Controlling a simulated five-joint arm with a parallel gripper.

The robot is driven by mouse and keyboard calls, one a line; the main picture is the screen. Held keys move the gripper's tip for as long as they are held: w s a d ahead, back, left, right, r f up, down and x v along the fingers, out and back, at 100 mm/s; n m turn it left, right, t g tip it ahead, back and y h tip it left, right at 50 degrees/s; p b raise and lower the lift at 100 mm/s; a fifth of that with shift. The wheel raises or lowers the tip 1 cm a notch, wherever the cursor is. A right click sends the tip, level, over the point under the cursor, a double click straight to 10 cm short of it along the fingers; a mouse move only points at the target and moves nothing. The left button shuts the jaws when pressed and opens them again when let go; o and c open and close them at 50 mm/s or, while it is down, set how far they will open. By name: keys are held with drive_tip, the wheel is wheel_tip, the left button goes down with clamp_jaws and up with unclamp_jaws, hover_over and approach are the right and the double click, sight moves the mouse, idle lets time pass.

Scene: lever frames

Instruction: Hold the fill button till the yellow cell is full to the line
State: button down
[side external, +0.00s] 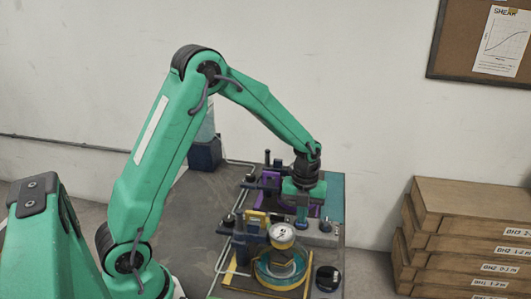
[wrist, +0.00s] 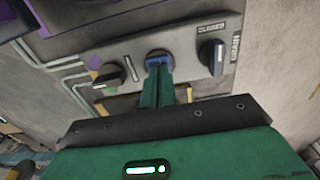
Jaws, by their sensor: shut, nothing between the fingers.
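My gripper (wrist: 158,66) is shut and empty, with its blue fingertips together at a round grey button (wrist: 155,53) on a grey panel. The fingertips cover most of the button, and I cannot tell whether it is pressed in. In the side view my gripper (side external: 302,225) points down at the bench behind the gauge. The yellow cell (side external: 278,283) stands at the front of the bench, with yellow trim and a teal ring. I cannot make out its fill level or line.
A black knob (wrist: 108,76) is left of the button and a dark knob (wrist: 213,57) marked DRAIN is right of it. A round white gauge (side external: 282,235) stands over the yellow cell. A purple fixture (side external: 271,180) is behind. Wooden boxes (side external: 465,235) are stacked at right.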

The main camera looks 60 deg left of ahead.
drive_tip(key=shift+s+f, duration=0.1)
drive_tip(key=shift+f, duration=0.65)
idle(0.8)
drive_tip(key=shift+r, duration=0.15)
idle(0.4)
wheel_tip(320, 180, up, 15)
drive_tip(key=shift+w, duration=0.45)
drive_tip(key=shift+r, duration=0.1)
idle(0.6)
drive_tip(key=s+d+r+n+t, duration=0.1)
drive_tip(key=s+r+n+t, duration=0.1)
drive_tip(key=s+n, duration=0.9)
drive_tip(key=s+d+r+n+t, duration=0.2)
drive_tip(key=s+r+n+t, duration=0.1)
drive_tip(key=s+n, duration=0.8)
drive_tip(key=r+n, duration=0.1)
drive_tip(key=n, duration=0.4)
drive_tip(key=shift+s+t, duration=0.2)
drive_tip(key=shift+t, duration=0.1)
